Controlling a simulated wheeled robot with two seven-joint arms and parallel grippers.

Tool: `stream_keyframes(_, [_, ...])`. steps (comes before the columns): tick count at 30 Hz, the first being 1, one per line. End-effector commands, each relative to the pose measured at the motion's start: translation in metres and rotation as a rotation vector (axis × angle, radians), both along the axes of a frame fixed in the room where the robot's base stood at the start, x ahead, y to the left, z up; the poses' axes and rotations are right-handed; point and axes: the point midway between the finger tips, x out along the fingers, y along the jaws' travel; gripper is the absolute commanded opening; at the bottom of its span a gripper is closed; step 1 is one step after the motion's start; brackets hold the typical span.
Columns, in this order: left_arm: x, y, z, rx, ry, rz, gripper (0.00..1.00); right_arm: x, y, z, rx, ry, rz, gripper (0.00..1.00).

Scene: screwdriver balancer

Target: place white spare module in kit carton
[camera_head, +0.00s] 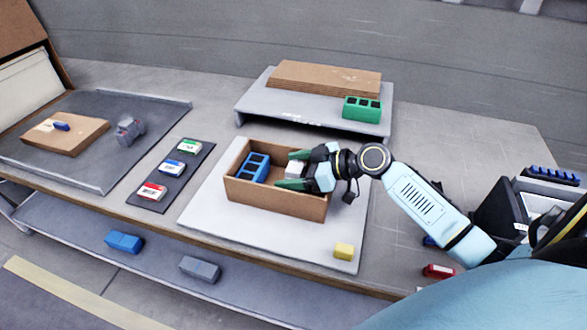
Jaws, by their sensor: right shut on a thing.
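The kit carton (275,203) is an open brown box on a pale mat on the bench. A blue block with square openings (254,167) sits in its left part. My right gripper (293,174) reaches in from the right, over the carton's right part. It is shut on the white spare module (294,169), a small white block between its green-tipped fingers. The module is at about rim height or inside the carton; I cannot tell whether it touches the floor. My left gripper is not in view.
A yellow block (344,251) lies on the mat's front right. A green block (362,108) and brown boards (325,78) sit on a raised shelf behind. Labelled cards (172,168) lie on a dark strip at left. A grey tray (93,176) holds a board. Blue and grey blocks (200,268) lie on a lower shelf.

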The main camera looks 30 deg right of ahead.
Motion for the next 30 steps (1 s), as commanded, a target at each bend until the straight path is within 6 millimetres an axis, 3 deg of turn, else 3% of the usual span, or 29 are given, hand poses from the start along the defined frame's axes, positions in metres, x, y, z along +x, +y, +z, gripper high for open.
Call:
stream_keyframes(2, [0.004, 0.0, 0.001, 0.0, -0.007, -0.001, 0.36, 0.0, 0.0, 0.001, 0.0, -0.001, 0.0, 0.52])
stream_keyframes(3, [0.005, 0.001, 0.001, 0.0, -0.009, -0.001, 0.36, 0.0, 0.0, 0.0, 0.0, 0.0, 0.0, 0.79])
stream_keyframes(5, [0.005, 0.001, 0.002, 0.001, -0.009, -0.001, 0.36, 0.0, 0.0, 0.0, 0.0, 0.0, 0.0, 0.87])
stream_keyframes(17, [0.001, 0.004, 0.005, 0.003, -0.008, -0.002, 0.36, 0.0, 0.0, 0.004, 0.0, 0.0, 0.0, 0.87])
stream_keyframes(22, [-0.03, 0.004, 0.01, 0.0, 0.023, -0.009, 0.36, 0.0, 0.0, 0.017, 0.0, 0.0, -0.001, 0.87])
stream_keyframes(30, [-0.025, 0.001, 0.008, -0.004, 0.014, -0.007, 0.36, -0.049, -0.041, 0.037, -0.004, 0.003, 0.0, 0.87])
